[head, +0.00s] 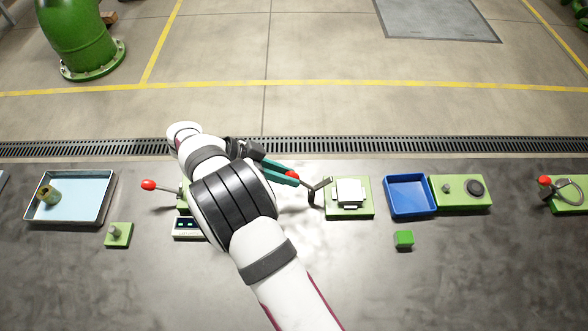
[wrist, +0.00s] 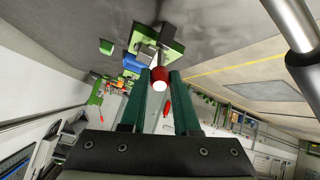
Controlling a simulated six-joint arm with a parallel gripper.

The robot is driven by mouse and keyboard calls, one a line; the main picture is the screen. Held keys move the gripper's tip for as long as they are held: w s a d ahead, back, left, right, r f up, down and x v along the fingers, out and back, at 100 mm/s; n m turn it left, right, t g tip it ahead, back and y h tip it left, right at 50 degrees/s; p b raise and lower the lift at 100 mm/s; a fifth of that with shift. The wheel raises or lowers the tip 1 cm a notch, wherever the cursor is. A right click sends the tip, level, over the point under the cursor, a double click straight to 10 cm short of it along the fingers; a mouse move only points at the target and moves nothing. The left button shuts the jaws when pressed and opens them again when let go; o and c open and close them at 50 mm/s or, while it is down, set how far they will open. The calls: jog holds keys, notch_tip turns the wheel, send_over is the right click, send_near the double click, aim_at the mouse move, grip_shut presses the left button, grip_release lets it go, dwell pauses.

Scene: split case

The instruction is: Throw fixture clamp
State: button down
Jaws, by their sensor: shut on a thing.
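The fixture clamp is a toggle with a dark metal lever (head: 313,192) and a red ball knob (head: 292,174). It stands at the left edge of a green fixture plate (head: 365,212) that carries a pale block (head: 349,192). The lever leans left, toward my gripper (head: 285,176). My gripper's teal fingers are closed around the red knob, which shows between the fingertips in the wrist view (wrist: 160,74). My arm hides part of the bench to the left of the fixture.
A blue tray (head: 388,202) and a green block with a dark round top (head: 475,188) stand to the right. A small green cube (head: 403,239) lies in front. Other red-knobbed levers are at left (head: 148,184) and far right (head: 545,181). A pale tray (head: 104,207) is far left.

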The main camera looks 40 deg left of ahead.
jog(key=shift+s+a+f+t+h, duration=0.2)
jog(key=shift+f+t+h, duration=0.15)
jog(key=shift+t+h, duration=0.05)
jog(key=shift+s+a+f+t+h, duration=0.2)
jog(key=shift+f+t+h, duration=0.15)
jog(key=shift+t+h, duration=0.05)
jog(key=c, duration=0.6)
grip_release()
jog(key=shift+c, duration=0.2)
jog(key=v, duration=0.7)
jog(key=shift+s, duration=0.2)
jog(key=shift+a, duration=0.15)
